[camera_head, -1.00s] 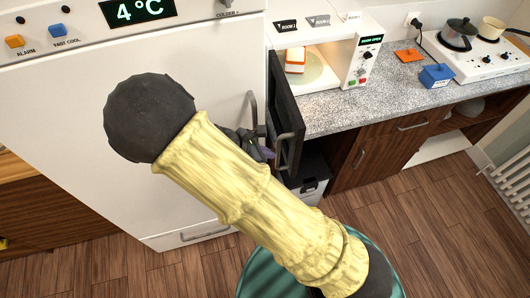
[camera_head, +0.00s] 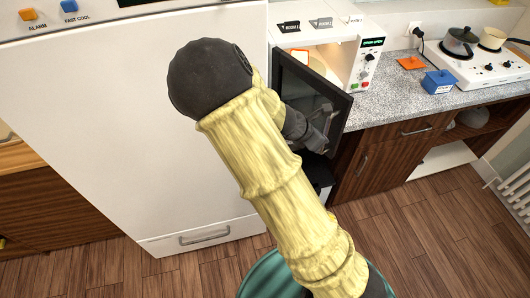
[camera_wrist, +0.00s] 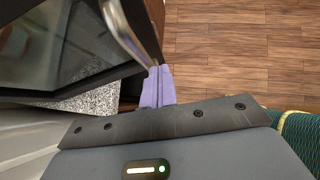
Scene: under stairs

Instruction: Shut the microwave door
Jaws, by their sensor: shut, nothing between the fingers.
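The white microwave (camera_head: 367,72) stands on the counter, with something orange-edged inside. Its dark door (camera_head: 290,75) stands partly open, sticking out over the counter's front edge. The door also shows in the wrist view (camera_wrist: 60,45), with its curved metal handle (camera_wrist: 124,30) close to my purple fingertips. My gripper (camera_wrist: 157,87) is shut and empty, beside the door and near the handle's end. Whether the fingers touch the door or handle I cannot tell. In the head view my gripper (camera_head: 322,138) is in front of the door's lower part, and my forearm hides some of the door's left side.
A large white fridge (camera_head: 120,110) stands left of the microwave. The speckled counter (camera_head: 400,95) holds a blue box (camera_head: 438,82), an orange piece (camera_head: 411,63) and a white hob (camera_head: 485,70) with pots. The wooden floor (camera_head: 440,240) is clear at right.

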